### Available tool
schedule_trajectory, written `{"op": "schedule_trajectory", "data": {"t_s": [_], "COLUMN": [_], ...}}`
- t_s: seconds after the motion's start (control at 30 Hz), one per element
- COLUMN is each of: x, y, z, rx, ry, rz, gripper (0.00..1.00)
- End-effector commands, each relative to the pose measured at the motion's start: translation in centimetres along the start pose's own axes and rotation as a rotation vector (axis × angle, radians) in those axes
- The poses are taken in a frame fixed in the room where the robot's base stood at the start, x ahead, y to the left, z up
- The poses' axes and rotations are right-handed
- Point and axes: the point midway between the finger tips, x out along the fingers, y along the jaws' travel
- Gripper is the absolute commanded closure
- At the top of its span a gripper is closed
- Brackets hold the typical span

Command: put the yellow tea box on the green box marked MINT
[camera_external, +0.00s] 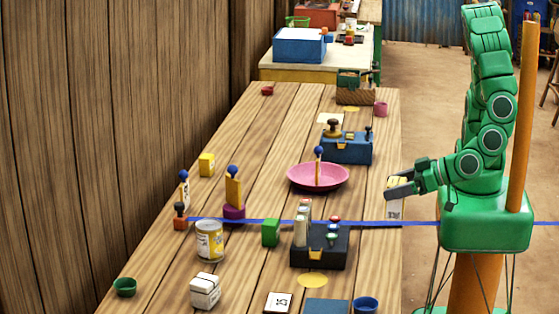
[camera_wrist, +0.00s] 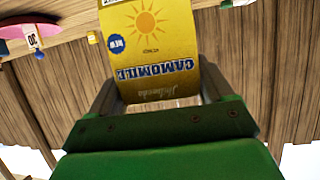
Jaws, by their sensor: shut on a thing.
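The yellow tea box (camera_wrist: 150,50), labelled CAMOMILE with a sun picture, is between the fingers of my gripper (camera_wrist: 158,88) in the wrist view. My gripper (camera_external: 402,188) is shut on it, at the table's right edge in the external view. There the held box (camera_external: 396,182) shows only as a small yellow patch, partly hidden by the fingers. A green box (camera_external: 270,232) stands on the table left of the dark scale, apart from my gripper; its marking cannot be read at this size.
A pink dish (camera_external: 305,181) with an upright yellow piece lies between my gripper and the wall side. A dark scale (camera_external: 338,250) with upright pieces stands right beside the green box. A blue strip (camera_external: 260,221) crosses the table. A tin (camera_external: 209,241) stands left of the green box.

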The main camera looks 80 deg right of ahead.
Motion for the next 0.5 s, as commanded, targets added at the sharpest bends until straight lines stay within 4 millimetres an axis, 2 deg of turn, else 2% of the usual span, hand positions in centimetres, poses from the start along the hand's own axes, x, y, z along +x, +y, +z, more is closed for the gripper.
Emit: {"op": "schedule_trajectory", "data": {"t_s": [0.5], "x": [7.8], "y": [3.2], "z": [-6.0], "rx": [0.061], "ry": [-0.004], "rz": [0.127], "gripper": [0.50]}}
